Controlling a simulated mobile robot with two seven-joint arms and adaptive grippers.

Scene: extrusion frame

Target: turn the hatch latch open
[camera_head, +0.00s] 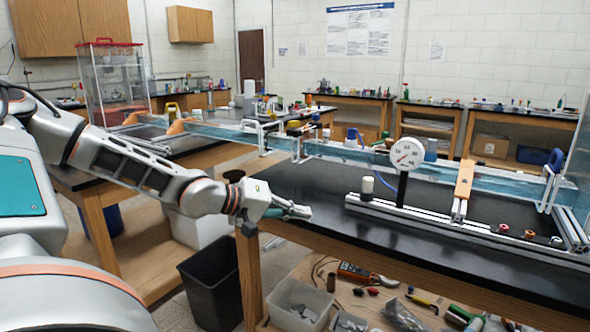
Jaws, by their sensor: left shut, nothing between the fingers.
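My left gripper (298,212) is shut and empty, just over the near left corner of the black-topped bench (335,225). Its arm comes in from the left. A long aluminium extrusion frame (430,213) lies on this bench to the right of the gripper, clearly apart from it. The frame carries a round white dial gauge (406,153) on a dark post, and small red, orange and white knobs (530,234) sit near its right end. I cannot make out a hatch or its latch for sure. My right gripper is not in view.
A clear water channel (345,153) runs along the back of the bench. A white-capped cylinder (367,188) stands left of the gauge. A black bin (211,285) stands on the floor. A shelf below holds a clear plastic tub (298,303) and tools. The bench front is clear.

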